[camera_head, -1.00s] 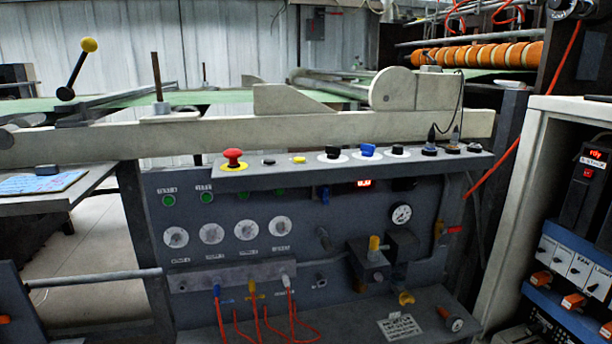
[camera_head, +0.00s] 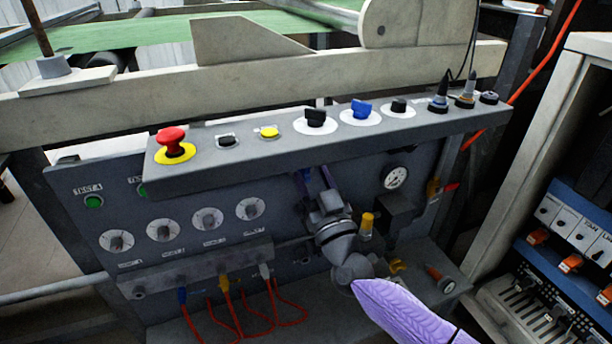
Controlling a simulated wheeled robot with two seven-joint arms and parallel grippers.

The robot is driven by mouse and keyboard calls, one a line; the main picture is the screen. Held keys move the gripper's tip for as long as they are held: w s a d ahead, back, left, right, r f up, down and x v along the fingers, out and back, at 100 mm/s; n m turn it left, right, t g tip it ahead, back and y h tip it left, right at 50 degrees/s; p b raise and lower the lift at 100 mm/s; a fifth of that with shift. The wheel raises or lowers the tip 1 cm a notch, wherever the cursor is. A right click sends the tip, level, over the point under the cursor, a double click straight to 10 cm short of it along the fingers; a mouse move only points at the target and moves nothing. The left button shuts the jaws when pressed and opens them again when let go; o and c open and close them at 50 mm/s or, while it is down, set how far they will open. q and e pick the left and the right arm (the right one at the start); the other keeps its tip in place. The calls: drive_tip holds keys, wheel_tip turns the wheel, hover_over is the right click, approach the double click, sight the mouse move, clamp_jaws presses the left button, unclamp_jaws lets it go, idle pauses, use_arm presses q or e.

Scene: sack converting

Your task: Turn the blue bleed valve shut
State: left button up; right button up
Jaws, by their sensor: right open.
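The grey control console (camera_head: 100,250) stands in front of me. A small blue part sat on its front face below the ledge in the earlier frame. That spot is now mostly covered by my right gripper (camera_head: 314,180). A narrow blue-violet strip (camera_head: 302,184) shows there; I cannot tell if it is the valve handle or a finger. My right gripper is open, pointing up and away, close under the ledge; contact cannot be told. A blue rotary knob (camera_head: 361,108) on a white disc sits on the ledge above, clear of the gripper. My left gripper is out of view.
The ledge (camera_head: 215,170) overhangs the gripper and carries a red mushroom button (camera_head: 172,140) and black knobs. A yellow-topped fitting (camera_head: 367,224) and a pressure gauge (camera_head: 394,177) are just right of the gripper. Red hoses (camera_head: 235,320) hang lower left. A white cabinet (camera_head: 535,150) stands right.

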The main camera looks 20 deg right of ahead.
drive_tip(key=shift+x, duration=1.1)
clamp_jaws()
